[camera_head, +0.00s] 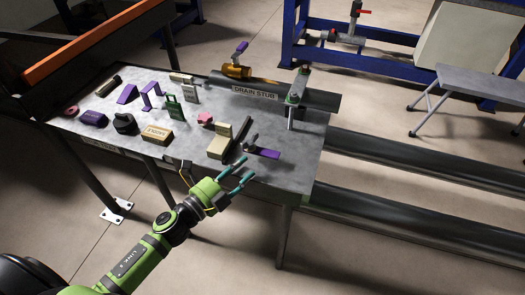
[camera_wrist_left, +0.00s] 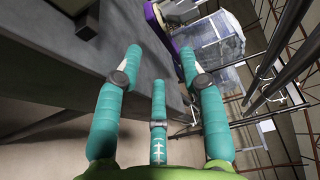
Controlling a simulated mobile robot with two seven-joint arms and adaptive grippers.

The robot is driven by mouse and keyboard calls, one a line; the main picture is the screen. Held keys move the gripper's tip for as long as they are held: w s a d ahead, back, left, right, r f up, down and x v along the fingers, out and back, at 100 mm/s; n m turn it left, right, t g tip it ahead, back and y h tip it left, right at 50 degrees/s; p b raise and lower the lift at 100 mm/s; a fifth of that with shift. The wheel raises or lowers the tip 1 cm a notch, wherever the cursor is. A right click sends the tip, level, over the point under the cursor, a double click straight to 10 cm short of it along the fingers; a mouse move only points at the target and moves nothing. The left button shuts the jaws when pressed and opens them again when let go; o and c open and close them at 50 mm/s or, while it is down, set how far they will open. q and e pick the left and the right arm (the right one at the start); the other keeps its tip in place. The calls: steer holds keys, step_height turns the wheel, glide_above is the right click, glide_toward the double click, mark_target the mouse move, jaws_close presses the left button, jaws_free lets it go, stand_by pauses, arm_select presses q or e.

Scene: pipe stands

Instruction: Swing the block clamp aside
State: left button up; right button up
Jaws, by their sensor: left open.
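A small clamp with a metal post and a flat purple handle (camera_head: 264,153) stands near the front right edge of the grey table (camera_head: 300,160). It looks like the block clamp. A dark bar (camera_head: 236,146) lies beside it, next to a tan block (camera_head: 220,146). My left gripper (camera_head: 238,172) is open and empty, at the table's front edge, just short of the clamp and apart from it. In the left wrist view, its teal fingers (camera_wrist_left: 161,58) are spread, with a purple part (camera_wrist_left: 153,17) beyond them, partly hidden. My right gripper is not in view.
A dark pipe labelled DRAIN STUB (camera_head: 321,98) lies along the back right, with a metal clamp (camera_head: 297,87) over it. Several small parts, including a green bracket (camera_head: 172,109) and a purple piece (camera_head: 93,118), crowd the table's left. Bare tabletop lies right of the purple handle.

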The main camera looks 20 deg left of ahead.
mark_target(256, 165)
arm_select(q)
steer(key=x, duration=0.1)
steer(key=p+x, duration=0.1)
steer(key=x, duration=0.3)
steer(key=shift+d+r, duration=0.2)
steer(key=shift+r, duration=0.05)
steer(key=shift+w+d+f, duration=0.1)
steer(key=shift+w+d, duration=0.05)
steer(key=shift+w, duration=0.2)
steer(key=shift+s, duration=0.15)
jaws_close()
